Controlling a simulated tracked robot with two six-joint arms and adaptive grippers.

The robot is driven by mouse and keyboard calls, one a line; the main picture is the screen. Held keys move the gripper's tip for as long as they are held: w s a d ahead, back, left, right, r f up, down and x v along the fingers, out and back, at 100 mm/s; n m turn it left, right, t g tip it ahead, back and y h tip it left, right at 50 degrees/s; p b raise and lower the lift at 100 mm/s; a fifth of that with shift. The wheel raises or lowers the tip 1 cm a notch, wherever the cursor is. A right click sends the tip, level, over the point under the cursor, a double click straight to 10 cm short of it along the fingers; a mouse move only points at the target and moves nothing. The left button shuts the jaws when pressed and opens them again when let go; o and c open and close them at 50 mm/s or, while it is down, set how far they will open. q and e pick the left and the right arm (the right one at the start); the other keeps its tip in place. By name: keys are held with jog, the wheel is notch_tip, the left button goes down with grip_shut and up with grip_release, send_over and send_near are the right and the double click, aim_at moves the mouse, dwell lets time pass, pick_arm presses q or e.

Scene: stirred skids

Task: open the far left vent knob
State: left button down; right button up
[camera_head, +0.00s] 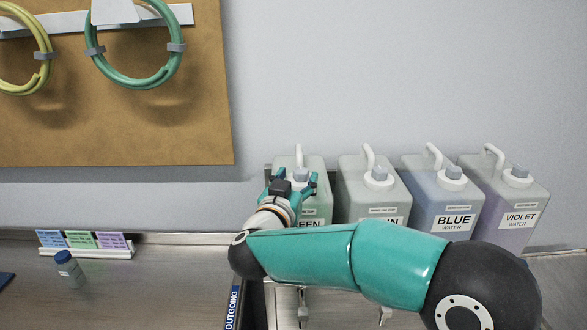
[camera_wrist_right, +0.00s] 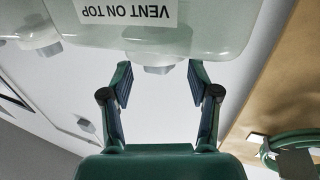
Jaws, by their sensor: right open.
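The far left jug (camera_head: 316,211), with a label partly hidden down to "EEN", stands at the left end of a row of jugs. Its grey vent knob (camera_head: 301,174) is on top beside the white handle. My right gripper (camera_head: 290,180) is at the top of this jug, open. In the right wrist view, which is upside down, the knob (camera_wrist_right: 158,69) shows between the two open fingertips of the right gripper (camera_wrist_right: 160,80), with gaps on both sides. A "VENT ON TOP" label (camera_wrist_right: 127,12) is on the jug. My left gripper is not in view.
To the right stand another jug (camera_head: 372,205), the BLUE jug (camera_head: 440,200) and the VIOLET jug (camera_head: 507,196), close together. My right arm crosses in front of them. A small blue-capped bottle (camera_head: 69,268) and a card rack (camera_head: 85,250) are on the left counter. A hose board (camera_head: 110,130) hangs behind.

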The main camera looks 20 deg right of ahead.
jog(key=shift+x, duration=1.25)
